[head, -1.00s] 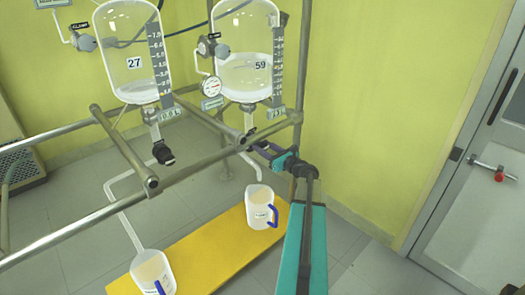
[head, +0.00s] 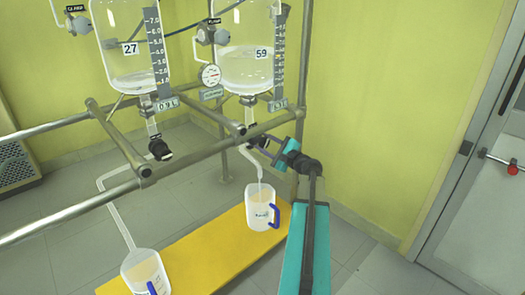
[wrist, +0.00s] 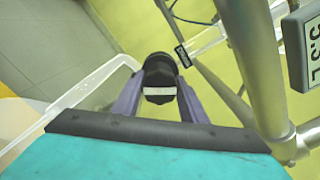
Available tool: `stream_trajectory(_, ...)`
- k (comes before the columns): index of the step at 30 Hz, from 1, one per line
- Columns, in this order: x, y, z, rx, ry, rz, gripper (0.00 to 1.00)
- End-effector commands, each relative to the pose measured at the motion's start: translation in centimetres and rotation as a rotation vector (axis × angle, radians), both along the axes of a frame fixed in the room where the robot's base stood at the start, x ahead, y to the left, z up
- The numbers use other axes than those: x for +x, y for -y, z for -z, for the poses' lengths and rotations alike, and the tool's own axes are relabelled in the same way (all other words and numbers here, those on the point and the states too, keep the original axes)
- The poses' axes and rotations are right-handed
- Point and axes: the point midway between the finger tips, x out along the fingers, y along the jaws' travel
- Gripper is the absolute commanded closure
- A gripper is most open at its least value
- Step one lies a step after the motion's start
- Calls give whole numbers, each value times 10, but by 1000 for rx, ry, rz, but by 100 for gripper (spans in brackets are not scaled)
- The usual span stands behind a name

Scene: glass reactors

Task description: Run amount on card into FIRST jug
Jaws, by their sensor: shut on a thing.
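Two glass reactors, numbered 27 (head: 131,50) and 59 (head: 245,68), hang on a metal frame. My gripper (head: 260,146) is shut on the black valve handle under reactor 59; this handle (wrist: 158,75) also shows between the fingers in the wrist view. A bent outlet tube (head: 250,160) leads down from this valve, with a thin pale stream below it reaching the right jug (head: 260,208). The right jug has a blue handle and stands upright on a yellow bench. A left jug (head: 146,270) stands under reactor 27's outlet. The jug labels are unreadable.
The yellow bench (head: 200,250) is clear between the jugs. Frame rails (head: 100,197) cross in front of the reactors. Reactor 27's black valve handle (head: 159,149) is to the left. A door is at far right.

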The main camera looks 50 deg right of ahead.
Motion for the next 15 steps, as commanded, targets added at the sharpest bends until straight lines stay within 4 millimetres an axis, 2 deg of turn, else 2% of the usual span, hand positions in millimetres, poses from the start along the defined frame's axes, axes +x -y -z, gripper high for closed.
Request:
stream_trajectory(6, 2, -2, 2, -167, -7, -5, 84)
stream_trajectory(15, 2, -2, -1, -286, -16, -4, 84)
